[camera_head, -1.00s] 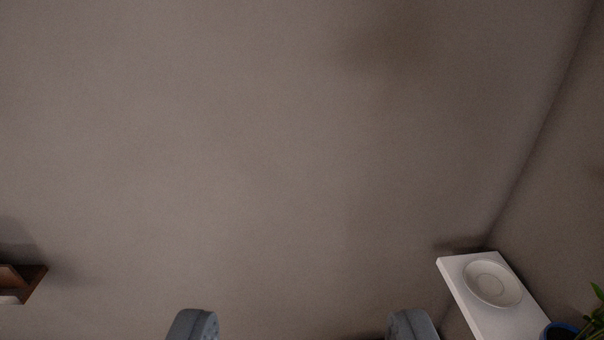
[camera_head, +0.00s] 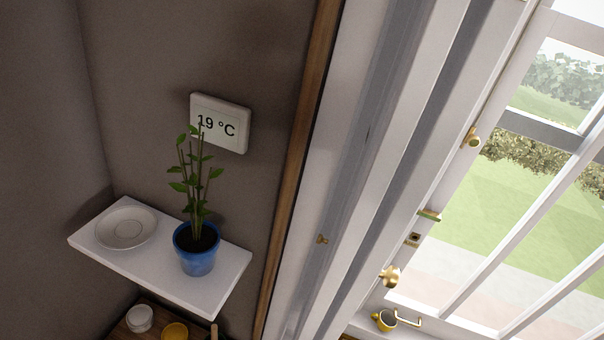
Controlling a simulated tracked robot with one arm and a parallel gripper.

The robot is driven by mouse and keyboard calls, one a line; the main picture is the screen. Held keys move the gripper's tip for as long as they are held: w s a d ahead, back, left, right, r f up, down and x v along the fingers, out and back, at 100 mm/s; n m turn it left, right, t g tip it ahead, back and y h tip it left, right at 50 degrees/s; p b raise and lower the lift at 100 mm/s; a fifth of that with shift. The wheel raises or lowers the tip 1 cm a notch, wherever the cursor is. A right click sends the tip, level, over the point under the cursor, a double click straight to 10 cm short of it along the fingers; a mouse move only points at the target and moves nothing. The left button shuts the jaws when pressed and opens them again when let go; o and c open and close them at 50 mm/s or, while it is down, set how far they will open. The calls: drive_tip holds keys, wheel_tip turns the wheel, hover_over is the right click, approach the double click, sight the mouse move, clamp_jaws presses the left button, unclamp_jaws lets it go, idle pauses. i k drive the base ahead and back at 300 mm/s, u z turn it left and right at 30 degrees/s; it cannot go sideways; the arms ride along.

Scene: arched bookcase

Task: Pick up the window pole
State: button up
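No thing in the camera view is clearly a separate window pole. A long brown wooden strip (camera_head: 297,150) runs along the left side of the white window frame (camera_head: 365,150), from the top edge to the bottom edge. I cannot tell whether it is a pole or fixed trim. The window (camera_head: 545,200) at the right has white bars and brass fittings, with a brass knob (camera_head: 390,277) low on its frame. My gripper is not in the current view, so its fingers are hidden.
A white shelf (camera_head: 148,272) at the left holds a white plate (camera_head: 126,228) and a plant in a blue pot (camera_head: 197,252). A display reading 19 °C (camera_head: 220,122) hangs above. A white cup (camera_head: 139,319) and a yellow item (camera_head: 175,332) are below.

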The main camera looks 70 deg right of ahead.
sight(323, 28)
drive_tip(key=z, duration=0.85)
drive_tip(key=k, duration=0.45)
drive_tip(key=z, duration=0.25)
